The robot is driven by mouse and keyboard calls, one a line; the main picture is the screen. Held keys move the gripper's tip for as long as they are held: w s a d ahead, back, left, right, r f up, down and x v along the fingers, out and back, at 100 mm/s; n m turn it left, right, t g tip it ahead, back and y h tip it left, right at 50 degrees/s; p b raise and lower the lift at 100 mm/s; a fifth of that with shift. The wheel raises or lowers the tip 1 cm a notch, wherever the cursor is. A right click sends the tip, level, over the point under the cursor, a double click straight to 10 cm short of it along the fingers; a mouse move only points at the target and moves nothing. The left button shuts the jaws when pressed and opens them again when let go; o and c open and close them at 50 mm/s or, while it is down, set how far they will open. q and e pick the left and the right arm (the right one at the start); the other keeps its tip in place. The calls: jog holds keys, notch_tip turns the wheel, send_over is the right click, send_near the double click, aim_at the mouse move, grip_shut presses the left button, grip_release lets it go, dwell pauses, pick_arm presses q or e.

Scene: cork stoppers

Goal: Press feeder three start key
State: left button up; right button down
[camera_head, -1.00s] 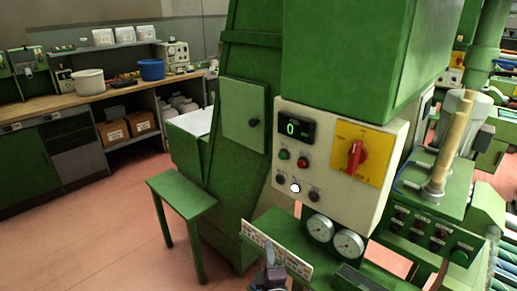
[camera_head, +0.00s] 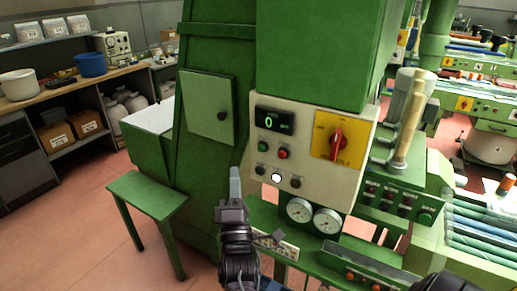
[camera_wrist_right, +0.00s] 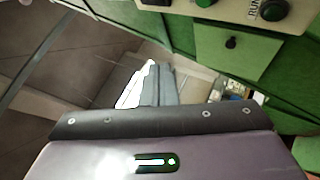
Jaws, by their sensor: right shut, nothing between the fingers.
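A cream control panel (camera_head: 335,190) on a green machine carries a display reading 0. Below it are a green button (camera_head: 264,149) and a red button (camera_head: 284,153). A lower row holds a lit white button (camera_head: 277,177) between two dark ones. I cannot read the labels that would mark feeder three's start key. My right gripper (camera_head: 235,174) is shut and empty, pointing up just left of the panel's lower left, apparently apart from it. My left gripper is not in view.
A red rotary switch (camera_head: 337,140) on a yellow plate sits right of the buttons. Two round gauges (camera_head: 312,216) hang below the panel. A green stool (camera_head: 147,190) stands at left. More buttons sit on a green box (camera_head: 400,200) at right. Pink floor is open at lower left.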

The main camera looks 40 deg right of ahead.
aim_at(261, 148)
jog(key=w+d+b, duration=0.1)
jog(key=w+d, duration=0.2)
jog(key=d, duration=0.5)
jog(key=shift+w+b, duration=0.25)
jog(key=shift+b, duration=0.05)
jog(key=shift+d, duration=0.15)
dwell(1.8)
jog(key=shift+w+d, duration=0.15)
jog(key=shift+d, duration=0.1)
